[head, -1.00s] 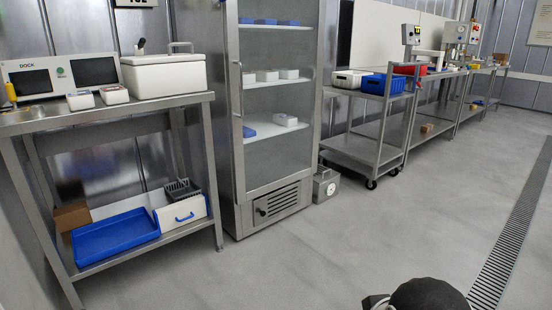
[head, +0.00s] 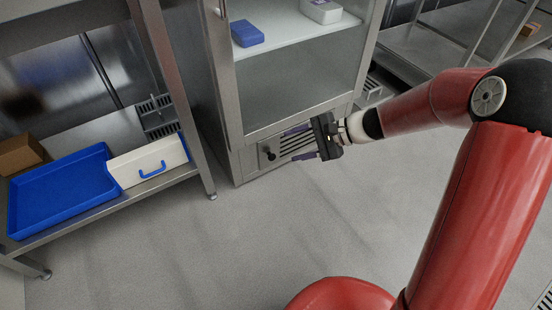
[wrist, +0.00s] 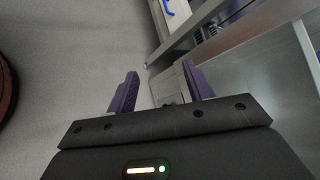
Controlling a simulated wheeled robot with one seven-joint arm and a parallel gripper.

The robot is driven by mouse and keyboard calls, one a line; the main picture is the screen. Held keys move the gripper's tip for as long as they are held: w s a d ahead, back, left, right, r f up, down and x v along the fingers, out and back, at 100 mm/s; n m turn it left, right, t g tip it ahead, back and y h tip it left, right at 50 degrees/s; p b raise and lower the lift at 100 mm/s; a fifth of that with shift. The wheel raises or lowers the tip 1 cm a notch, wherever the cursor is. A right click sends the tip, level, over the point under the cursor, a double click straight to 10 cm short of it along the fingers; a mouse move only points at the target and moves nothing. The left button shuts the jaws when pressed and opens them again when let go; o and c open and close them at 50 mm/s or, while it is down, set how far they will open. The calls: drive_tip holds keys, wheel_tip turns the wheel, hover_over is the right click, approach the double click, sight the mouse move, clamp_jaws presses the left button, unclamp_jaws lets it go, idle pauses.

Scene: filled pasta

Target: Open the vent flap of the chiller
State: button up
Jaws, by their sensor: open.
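The chiller (head: 241,105) is a steel cabinet with a glass door, left of my arm in the head view. Its vent flap (head: 297,146) is low on the front, with dark slots and a black round knob (head: 269,153) at its left. The flap looks shut. My gripper (head: 287,146) is open and empty in front of the flap, its purple fingers pointing left and partly covering the slots. In the wrist view, the open fingers (wrist: 160,70) show, with the chiller front (wrist: 265,85) at right. I cannot tell whether they touch it.
A steel table (head: 200,172) stands left of the chiller, with a blue tray (head: 62,198) and a white drawer-like box (head: 150,163) on its lower shelf. Steel shelving (head: 440,45) is to the right. The grey floor (head: 180,255) in front is clear.

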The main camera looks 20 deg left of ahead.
sight(273, 159)
drive_tip(key=w+a+f+m+t+y+b, duration=0.1)
drive_tip(key=w+a+f+m+t+y, duration=0.15)
drive_tip(key=f+m, duration=0.2)
drive_tip(key=w+a+f+m+t+y, duration=0.1)
drive_tip(key=w+a+f+m, duration=0.25)
drive_tip(key=f, duration=0.25)
drive_tip(key=w+a+f+m+t+y+b, duration=0.1)
drive_tip(key=w+a+f+m+t+y, duration=0.15)
drive_tip(key=f, duration=0.35)
drive_tip(key=w+d+f+m+t+h+b, duration=0.1)
drive_tip(key=w+f+m+t+h, duration=0.1)
drive_tip(key=f+m+t, duration=0.35)
drive_tip(key=w+f+m+t+h, duration=0.25)
drive_tip(key=f+m, duration=0.45)
drive_tip(key=f, duration=0.4)
drive_tip(key=shift+y, duration=0.25)
drive_tip(key=x, duration=0.3)
drive_tip(key=b+x, duration=0.1)
drive_tip(key=x, duration=0.3)
drive_tip(key=shift+f, duration=0.25)
drive_tip(key=shift+c, duration=0.2)
drive_tip(key=shift+d, duration=0.1)
clamp_jaws()
